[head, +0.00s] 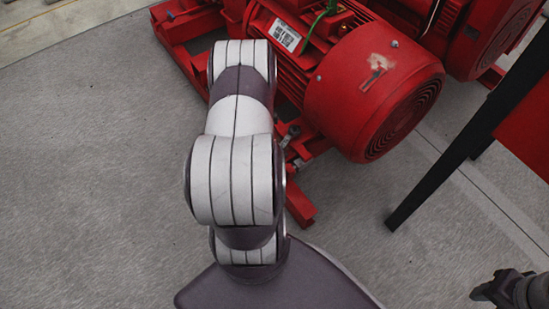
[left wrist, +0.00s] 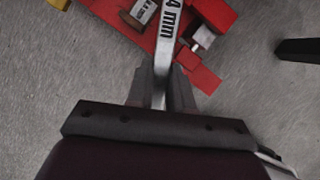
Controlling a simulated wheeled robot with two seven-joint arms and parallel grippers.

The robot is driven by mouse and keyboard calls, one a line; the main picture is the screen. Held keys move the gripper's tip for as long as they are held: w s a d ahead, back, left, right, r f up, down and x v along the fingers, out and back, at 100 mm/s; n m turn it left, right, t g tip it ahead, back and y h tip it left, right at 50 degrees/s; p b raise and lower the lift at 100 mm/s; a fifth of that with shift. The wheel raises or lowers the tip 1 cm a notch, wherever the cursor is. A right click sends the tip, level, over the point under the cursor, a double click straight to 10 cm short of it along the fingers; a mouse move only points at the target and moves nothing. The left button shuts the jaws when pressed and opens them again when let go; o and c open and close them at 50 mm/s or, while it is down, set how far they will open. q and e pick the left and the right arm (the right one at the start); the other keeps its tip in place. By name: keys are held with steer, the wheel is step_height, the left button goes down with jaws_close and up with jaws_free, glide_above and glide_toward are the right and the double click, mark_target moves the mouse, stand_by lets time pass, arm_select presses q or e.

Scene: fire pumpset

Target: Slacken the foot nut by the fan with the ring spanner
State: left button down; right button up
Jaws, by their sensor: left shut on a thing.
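In the left wrist view my left gripper (left wrist: 161,88) is shut on the silver ring spanner (left wrist: 166,50), whose shaft shows black lettering ending in "4 mm". The spanner runs away from me toward the red base frame (left wrist: 207,80); its far end is cut off by the picture's top edge. A silver nut or bolt (left wrist: 203,37) sits on the red foot, right of the spanner shaft and apart from it. In the head view my left arm hides most of this spot, beside the red motor with its fan cover (head: 405,118). My right gripper (head: 490,290) is at the bottom right corner, its jaws unclear.
A second red machine (head: 490,35) stands behind the motor at upper right. A black leg (head: 440,165) under a red panel (head: 530,125) stands to the right. The concrete floor (head: 90,180) on the left is clear.

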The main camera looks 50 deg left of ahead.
arm_select(q)
steer(key=shift+r, duration=0.1)
steer(key=shift+r+p, duration=2.2)
steer(key=shift+r, duration=0.3)
steer(key=shift+f, duration=0.1)
